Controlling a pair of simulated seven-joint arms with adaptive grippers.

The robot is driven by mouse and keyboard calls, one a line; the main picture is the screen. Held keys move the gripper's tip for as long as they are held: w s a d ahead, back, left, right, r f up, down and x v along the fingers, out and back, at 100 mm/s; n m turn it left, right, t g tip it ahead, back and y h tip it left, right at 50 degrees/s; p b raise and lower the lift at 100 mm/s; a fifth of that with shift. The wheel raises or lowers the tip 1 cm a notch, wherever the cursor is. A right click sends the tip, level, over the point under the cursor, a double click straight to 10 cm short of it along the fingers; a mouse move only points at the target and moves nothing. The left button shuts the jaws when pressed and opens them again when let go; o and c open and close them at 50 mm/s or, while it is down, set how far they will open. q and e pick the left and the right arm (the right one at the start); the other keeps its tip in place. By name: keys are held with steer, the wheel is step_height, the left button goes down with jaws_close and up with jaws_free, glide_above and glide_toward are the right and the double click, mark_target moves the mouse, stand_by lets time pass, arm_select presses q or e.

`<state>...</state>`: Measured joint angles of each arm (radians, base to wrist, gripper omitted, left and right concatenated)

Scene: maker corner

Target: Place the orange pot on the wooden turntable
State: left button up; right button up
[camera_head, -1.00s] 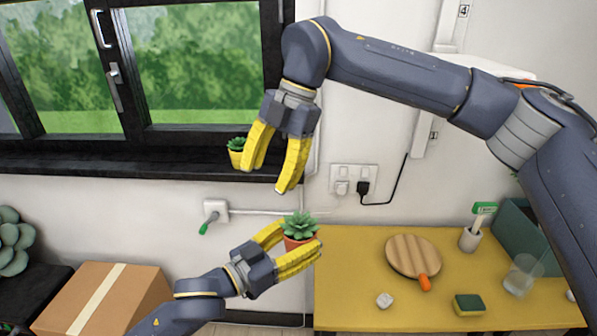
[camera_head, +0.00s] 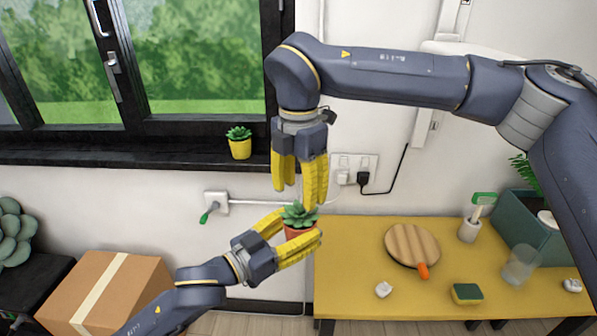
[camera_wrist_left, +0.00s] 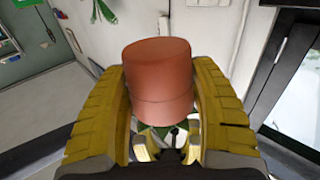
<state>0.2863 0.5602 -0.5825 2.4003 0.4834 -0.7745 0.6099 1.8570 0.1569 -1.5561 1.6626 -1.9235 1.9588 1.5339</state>
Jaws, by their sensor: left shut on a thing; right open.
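The orange pot (camera_head: 295,232) holds a green succulent (camera_head: 299,214). My left gripper (camera_head: 293,236) is shut around the pot and holds it in the air left of the yellow table. In the left wrist view the terracotta pot (camera_wrist_left: 157,70) sits between the two yellow fingers, its plain base toward the far side. My right gripper (camera_head: 306,192) is open and empty, pointing down just above the succulent. The round wooden turntable (camera_head: 411,245) with an orange handle lies on the table, bare on top.
The yellow table (camera_head: 350,270) also carries a white lump (camera_head: 383,290), a sponge (camera_head: 467,294), a glass (camera_head: 519,265), a cup with a green-headed brush (camera_head: 470,230) and a teal planter (camera_head: 525,230). A yellow pot (camera_head: 240,148) stands on the window sill. A cardboard box (camera_head: 105,290) is at lower left.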

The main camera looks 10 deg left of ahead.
mark_target(299, 209)
steer(key=shift+f, duration=2.75)
jaws_close()
arm_select(q)
steer(key=o, duration=1.5)
